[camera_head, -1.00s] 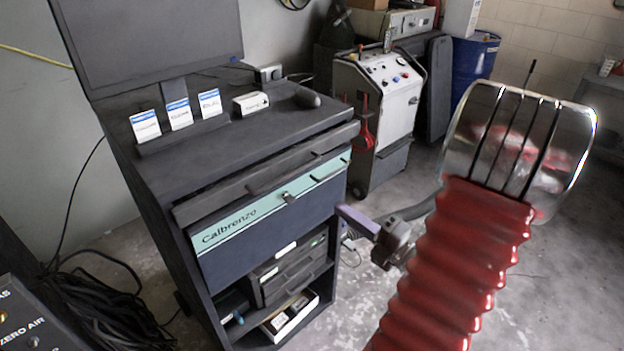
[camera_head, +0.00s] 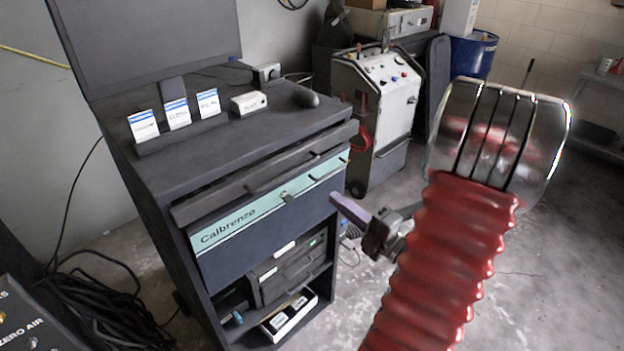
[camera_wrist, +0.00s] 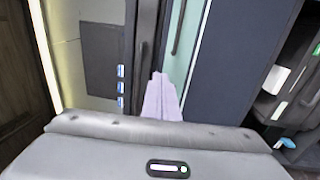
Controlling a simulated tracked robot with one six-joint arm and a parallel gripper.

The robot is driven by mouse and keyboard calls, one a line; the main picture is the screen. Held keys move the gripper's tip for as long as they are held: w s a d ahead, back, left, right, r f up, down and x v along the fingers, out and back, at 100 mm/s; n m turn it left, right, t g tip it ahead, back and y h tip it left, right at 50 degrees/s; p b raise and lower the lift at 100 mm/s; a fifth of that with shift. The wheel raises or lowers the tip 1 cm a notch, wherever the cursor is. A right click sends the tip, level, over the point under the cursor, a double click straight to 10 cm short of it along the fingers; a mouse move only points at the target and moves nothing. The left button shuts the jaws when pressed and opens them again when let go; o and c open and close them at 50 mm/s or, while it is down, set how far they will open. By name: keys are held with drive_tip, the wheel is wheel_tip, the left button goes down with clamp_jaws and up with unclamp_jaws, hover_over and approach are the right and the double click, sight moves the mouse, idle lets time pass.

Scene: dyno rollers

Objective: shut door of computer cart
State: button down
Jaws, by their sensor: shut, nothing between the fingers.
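The computer cart (camera_head: 180,165) is dark, with a monitor on top, and stands left of centre in the head view. Its front has a teal strip marked "Calbrenzo" (camera_head: 230,227) above a dark navy door panel (camera_head: 262,240). The panel looks nearly flush, but I cannot tell whether a gap is left. My gripper (camera_head: 338,200) is shut and empty, just right of the panel's right edge. In the wrist view, its purple fingers (camera_wrist: 162,97) point toward the cart front, near the teal strip (camera_wrist: 193,45) and the navy panel (camera_wrist: 235,60). Contact cannot be told.
A dark drawer front (camera_head: 262,172) juts out above the teal strip. Below the panel are open shelves with a dark device (camera_head: 288,270). A white wheeled machine (camera_head: 375,110) and a blue barrel (camera_head: 470,57) stand behind. Cables (camera_head: 105,300) lie on the floor at left.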

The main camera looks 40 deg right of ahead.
sight(303, 172)
drive_tip(key=shift+w+a+r, duration=0.1)
drive_tip(key=shift+w+r, duration=0.1)
drive_tip(key=shift+w, duration=1.5)
drive_tip(key=shift+w+r, duration=0.2)
drive_tip(key=shift+w, duration=1.55)
drive_tip(key=shift+w+a+r, duration=0.1)
drive_tip(key=shift+w+r, duration=0.1)
drive_tip(key=shift+w, duration=1.5)
drive_tip(key=shift+w+d, duration=0.1)
drive_tip(key=shift+d, duration=0.1)
